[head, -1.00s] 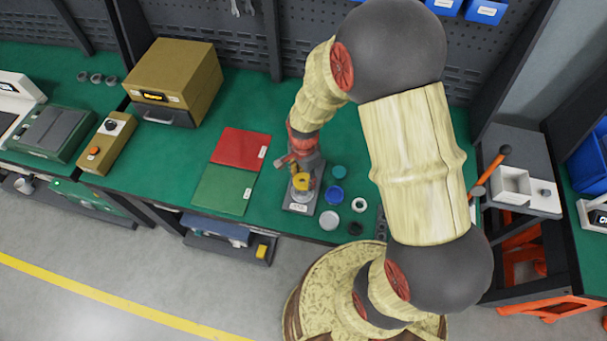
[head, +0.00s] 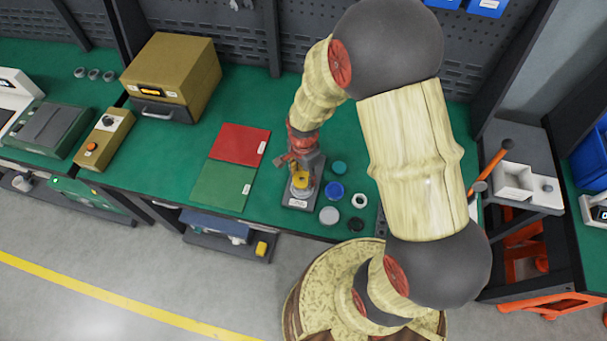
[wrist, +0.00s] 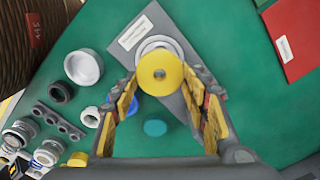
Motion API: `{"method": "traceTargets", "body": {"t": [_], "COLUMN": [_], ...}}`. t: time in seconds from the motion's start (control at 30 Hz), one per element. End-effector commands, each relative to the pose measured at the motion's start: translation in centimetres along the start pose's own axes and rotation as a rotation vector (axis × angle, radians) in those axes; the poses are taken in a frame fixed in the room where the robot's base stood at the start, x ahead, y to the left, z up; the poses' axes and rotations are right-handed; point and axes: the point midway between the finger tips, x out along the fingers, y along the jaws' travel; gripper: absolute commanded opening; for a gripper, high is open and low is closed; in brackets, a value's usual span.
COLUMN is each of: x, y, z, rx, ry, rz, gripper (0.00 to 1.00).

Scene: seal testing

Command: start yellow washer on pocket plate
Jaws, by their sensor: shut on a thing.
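The yellow washer (wrist: 160,73) is a round disc with a small centre hole. My gripper (wrist: 161,79) is shut on it, one finger on each side. The washer also shows in the head view (head: 300,181), below my wrist. The pocket plate (wrist: 142,36) is a grey rectangular plate with a white label, lying on the green bench; it also shows in the head view (head: 296,203). The washer is over a pale round feature on the plate, which it partly hides. I cannot tell whether the washer touches it.
Beside the plate are a blue disc (head: 334,191), a teal disc (head: 339,167), a white ring (head: 359,201), a grey disc (head: 329,215) and a black ring (head: 355,223). Red (head: 240,145) and green (head: 222,187) mats lie to the left. A grey holed block (wrist: 57,120) is near.

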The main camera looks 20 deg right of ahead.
Motion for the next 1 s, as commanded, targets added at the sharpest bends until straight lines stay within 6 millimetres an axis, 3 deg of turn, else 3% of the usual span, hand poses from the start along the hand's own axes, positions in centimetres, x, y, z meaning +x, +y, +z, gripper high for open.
{"method": "traceTargets", "body": {"t": [0.73,0.77,1.0], "x": [0.78,0.78,0.74], "y": [-0.01,-0.01,-0.01], "z": [-0.01,-0.01,-0.01], "rx": [0.000,0.000,0.000], "ry": [0.000,0.000,0.000], "rz": [0.000,0.000,0.000], "gripper": [0.31,0.46,0.59]}}
